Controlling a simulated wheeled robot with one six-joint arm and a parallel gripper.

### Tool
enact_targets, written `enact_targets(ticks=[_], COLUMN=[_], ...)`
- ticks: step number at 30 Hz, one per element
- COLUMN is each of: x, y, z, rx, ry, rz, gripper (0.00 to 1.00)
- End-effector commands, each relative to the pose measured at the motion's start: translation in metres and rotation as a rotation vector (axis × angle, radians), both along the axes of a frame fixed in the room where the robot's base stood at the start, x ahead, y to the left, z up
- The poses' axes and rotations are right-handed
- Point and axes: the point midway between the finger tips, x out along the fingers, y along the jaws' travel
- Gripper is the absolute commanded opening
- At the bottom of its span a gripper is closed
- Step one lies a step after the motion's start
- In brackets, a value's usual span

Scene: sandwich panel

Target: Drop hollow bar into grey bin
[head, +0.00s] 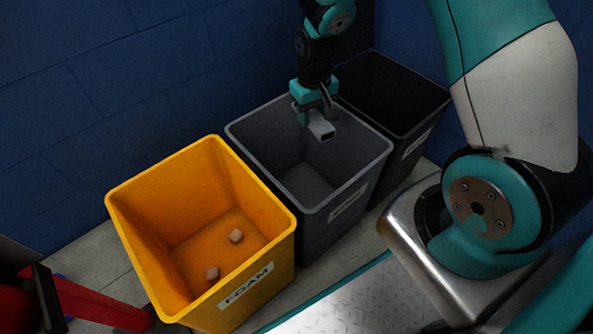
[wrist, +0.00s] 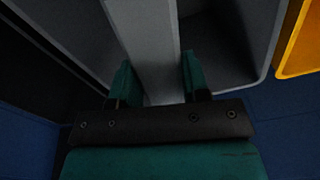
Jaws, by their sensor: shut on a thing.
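My gripper (head: 316,111) is shut on the hollow bar (head: 322,131), a short grey bar whose open square end shows in the head view. The gripper holds it over the grey bin (head: 318,215), near the bin's back right, at about rim height. In the wrist view the bar (wrist: 145,40) lies between the two teal fingers of my gripper (wrist: 157,80) and runs up out of the frame. The visible floor of the grey bin looks empty. My gripper hides part of the bar.
A yellow bin (head: 283,213) labelled FOAM stands to the left and holds two small brownish blocks (head: 236,236). A black bin (head: 433,112) stands to the right, close beside the grey one. A blue wall (head: 100,90) is behind the bins.

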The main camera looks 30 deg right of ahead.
Motion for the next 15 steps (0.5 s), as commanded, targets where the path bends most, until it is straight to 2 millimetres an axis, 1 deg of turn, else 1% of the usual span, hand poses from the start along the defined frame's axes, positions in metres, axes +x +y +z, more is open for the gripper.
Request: enact_targets(ticks=[1,5,11,15], x=[0.003,0.010,0.013,0.012], y=[-0.005,-0.012,-0.015,-0.016], z=[0.008,0.001,-0.017,-0.033], rx=[0.000,0.000,0.000,0.000], ry=[0.005,0.003,-0.001,0.000], rz=[-0.012,-0.032,-0.039,-0.040], gripper=[0.11,0.11,0.11,0.11])
